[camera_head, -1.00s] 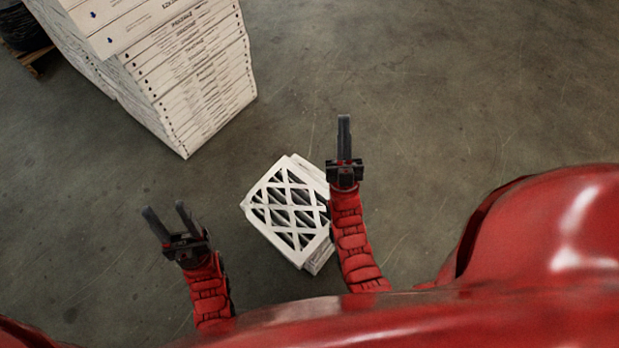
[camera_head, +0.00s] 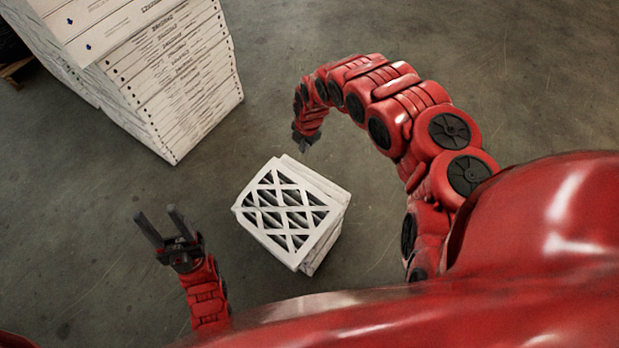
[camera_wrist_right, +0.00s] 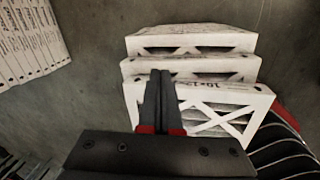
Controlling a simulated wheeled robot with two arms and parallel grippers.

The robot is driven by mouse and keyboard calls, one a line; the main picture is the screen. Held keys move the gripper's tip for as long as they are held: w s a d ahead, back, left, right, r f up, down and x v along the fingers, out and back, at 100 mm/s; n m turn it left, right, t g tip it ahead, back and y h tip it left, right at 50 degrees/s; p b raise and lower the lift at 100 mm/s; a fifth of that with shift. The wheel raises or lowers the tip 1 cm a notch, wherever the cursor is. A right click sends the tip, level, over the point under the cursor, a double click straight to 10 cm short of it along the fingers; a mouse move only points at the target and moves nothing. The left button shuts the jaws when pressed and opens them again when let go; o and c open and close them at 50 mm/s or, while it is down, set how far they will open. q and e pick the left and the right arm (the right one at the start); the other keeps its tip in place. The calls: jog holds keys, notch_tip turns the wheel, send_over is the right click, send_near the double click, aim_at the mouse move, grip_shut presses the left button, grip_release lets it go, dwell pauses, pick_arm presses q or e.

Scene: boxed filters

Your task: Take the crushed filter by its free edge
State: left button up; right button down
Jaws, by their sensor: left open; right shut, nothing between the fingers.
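A small pile of white-framed filters stands on the floor. Its top filter (camera_head: 290,208) shows a lattice face over dark pleats in the head view. In the right wrist view several filters of the pile (camera_wrist_right: 190,68) show edge-on, the nearest (camera_wrist_right: 225,98) with printing on its frame. I cannot tell which one is crushed. My right gripper (camera_head: 304,142) is beyond the pile's far edge, apart from it in the head view. In the right wrist view its fingers (camera_wrist_right: 160,75) are shut and empty in front of the pile. My left gripper (camera_head: 160,222) is open and empty, left of the pile.
A tall stack of white filter boxes (camera_head: 170,85) stands at the upper left; it also shows in the right wrist view (camera_wrist_right: 30,40). A dark object on a pallet is cut off at the far left edge. The concrete floor around the pile is clear.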

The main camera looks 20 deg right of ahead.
jog(key=s+d+n+g, duration=0.1)
jog(key=s+d+g, duration=0.15)
jog(key=s, duration=0.25)
jog(key=shift+t+h, duration=0.4)
jog(key=shift+t, duration=0.05)
jog(key=f, duration=0.2)
jog(key=f+b, duration=0.1)
jog(key=f, duration=0.5)
jog(key=shift+w+d+f, duration=0.25)
jog(key=shift+w+d, duration=0.1)
jog(key=shift+s+f, duration=0.15)
jog(key=shift+f, duration=0.15)
jog(key=shift+s+a+r, duration=0.1)
jog(key=shift+s+a, duration=0.25)
jog(key=shift+a, duration=0.25)
jog(key=shift+s+a+r, duration=0.1)
jog(key=shift+s+a, duration=0.2)
jog(key=shift+a, duration=0.25)
jog(key=shift+s+a+f, duration=0.15)
jog(key=shift+s+a, duration=0.25)
jog(key=shift+a, duration=0.05)
